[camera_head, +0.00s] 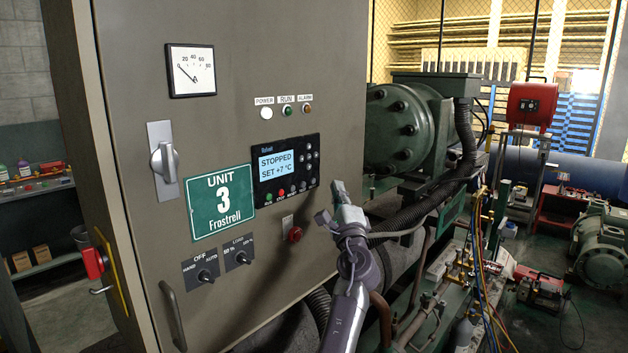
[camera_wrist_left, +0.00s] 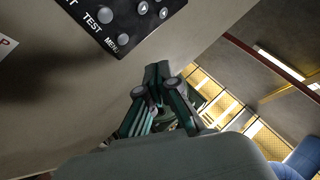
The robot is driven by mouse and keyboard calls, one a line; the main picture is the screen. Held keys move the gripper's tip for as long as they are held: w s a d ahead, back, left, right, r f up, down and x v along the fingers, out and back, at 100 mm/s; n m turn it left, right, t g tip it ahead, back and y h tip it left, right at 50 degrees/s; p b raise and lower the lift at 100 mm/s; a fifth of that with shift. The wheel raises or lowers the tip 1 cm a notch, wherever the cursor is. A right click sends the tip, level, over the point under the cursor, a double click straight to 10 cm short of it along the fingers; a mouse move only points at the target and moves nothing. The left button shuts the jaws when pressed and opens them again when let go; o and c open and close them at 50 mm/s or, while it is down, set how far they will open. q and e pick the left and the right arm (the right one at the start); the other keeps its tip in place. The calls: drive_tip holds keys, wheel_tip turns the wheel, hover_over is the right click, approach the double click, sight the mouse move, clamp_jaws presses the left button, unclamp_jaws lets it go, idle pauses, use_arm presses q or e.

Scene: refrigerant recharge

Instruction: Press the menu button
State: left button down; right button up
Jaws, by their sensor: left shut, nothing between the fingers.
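The controller panel (camera_head: 287,168) is a black plate with a lit display reading "STOPPED SET +7 °C", on the grey cabinet door. The menu button (camera_wrist_left: 125,40) is a round grey button beside the "MENU" label near the panel's corner in the left wrist view. In the head view it is small, at the right end of the bottom button row (camera_head: 313,181). My left gripper (camera_head: 340,190) is shut and empty, right of the panel and apart from it. In the left wrist view its fingertips (camera_wrist_left: 157,72) are below and right of the menu button. My right gripper is not in view.
A red knob (camera_head: 295,234) and two rotary switches (camera_head: 207,276) sit below the panel. The green "UNIT 3" sign (camera_head: 219,201) is at its left. The green compressor (camera_head: 405,125) and dark hoses stand behind my left gripper. The door face around the panel is flat.

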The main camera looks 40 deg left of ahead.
sight(313, 181)
use_arm(q)
drive_tip(key=shift+w+a, duration=0.15)
drive_tip(key=shift+a, duration=1.8)
drive_tip(key=shift+a, duration=0.4)
drive_tip(key=shift+a+b, duration=0.35)
idle(0.6)
drive_tip(key=shift+d, duration=0.75)
